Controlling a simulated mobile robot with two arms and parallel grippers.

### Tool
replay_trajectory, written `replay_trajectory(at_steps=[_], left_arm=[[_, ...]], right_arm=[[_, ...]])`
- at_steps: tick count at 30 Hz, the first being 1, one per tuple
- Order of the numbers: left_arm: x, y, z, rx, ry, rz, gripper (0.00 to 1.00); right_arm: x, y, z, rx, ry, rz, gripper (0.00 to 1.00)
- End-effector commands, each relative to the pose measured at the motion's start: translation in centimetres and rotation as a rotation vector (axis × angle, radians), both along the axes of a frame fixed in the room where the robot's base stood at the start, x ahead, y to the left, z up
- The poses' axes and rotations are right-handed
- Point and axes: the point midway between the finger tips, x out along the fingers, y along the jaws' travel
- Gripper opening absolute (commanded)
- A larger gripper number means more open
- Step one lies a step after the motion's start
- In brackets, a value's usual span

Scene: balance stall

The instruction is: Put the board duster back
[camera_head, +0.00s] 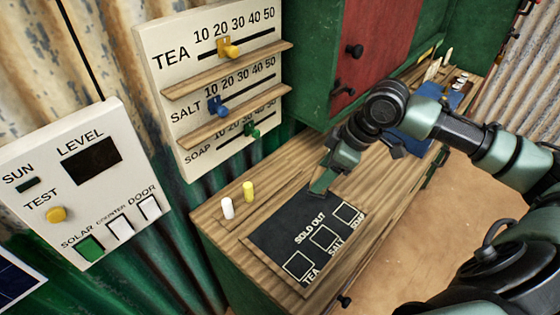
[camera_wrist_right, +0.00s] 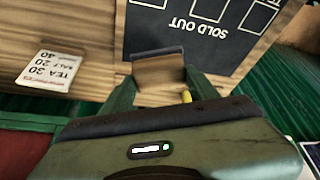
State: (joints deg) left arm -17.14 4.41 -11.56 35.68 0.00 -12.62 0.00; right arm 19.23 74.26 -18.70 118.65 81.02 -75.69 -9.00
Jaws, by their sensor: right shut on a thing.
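The board duster (camera_wrist_right: 160,75), a wooden block with a dark strip along one edge, sits between the fingers of my right gripper (camera_wrist_right: 158,90) in the right wrist view. My right gripper (camera_head: 322,182) is shut on it, at the back right corner of the chalkboard in the head view. There the duster is mostly hidden by the fingers. I cannot tell whether it touches the surface below. The black chalkboard (camera_head: 275,228), marked SOLD OUT with boxes for TEA, SALT and SOAP, lies on the wooden counter (camera_head: 222,240). My left gripper is not in view.
A white chalk (camera_head: 227,208) and a yellow chalk (camera_head: 249,192) stand behind the chalkboard. A slider panel (camera_head: 180,75) and a switch panel (camera_head: 40,150) are on the wall. A price card (camera_wrist_right: 52,72) lies on the counter. A green cabinet (camera_head: 315,60) stands behind.

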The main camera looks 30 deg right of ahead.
Motion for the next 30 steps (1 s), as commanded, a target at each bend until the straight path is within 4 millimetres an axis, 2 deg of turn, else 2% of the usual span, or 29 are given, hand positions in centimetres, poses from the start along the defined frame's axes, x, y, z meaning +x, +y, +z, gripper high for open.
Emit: replay_trajectory(at_steps=[1,12,17,19,26,30], left_arm=[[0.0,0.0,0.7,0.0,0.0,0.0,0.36],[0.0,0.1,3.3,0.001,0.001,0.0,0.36],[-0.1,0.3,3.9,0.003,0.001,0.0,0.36],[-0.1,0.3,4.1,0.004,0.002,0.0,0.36],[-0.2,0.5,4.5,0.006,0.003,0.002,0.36],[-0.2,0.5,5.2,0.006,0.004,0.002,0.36]], right_arm=[[1.3,0.5,0.5,0.01,-0.007,-0.002,0.21],[10.0,3.6,0.5,0.004,-0.002,0.0,0.21],[13.1,4.6,0.3,0.001,0.0,0.0,0.21],[12.9,4.4,-1.0,-0.003,0.006,-0.001,0.21],[12.9,4.4,-3.0,-0.001,0.003,-0.001,0.21],[12.8,4.5,-5.4,0.0,0.004,-0.001,0.21]])
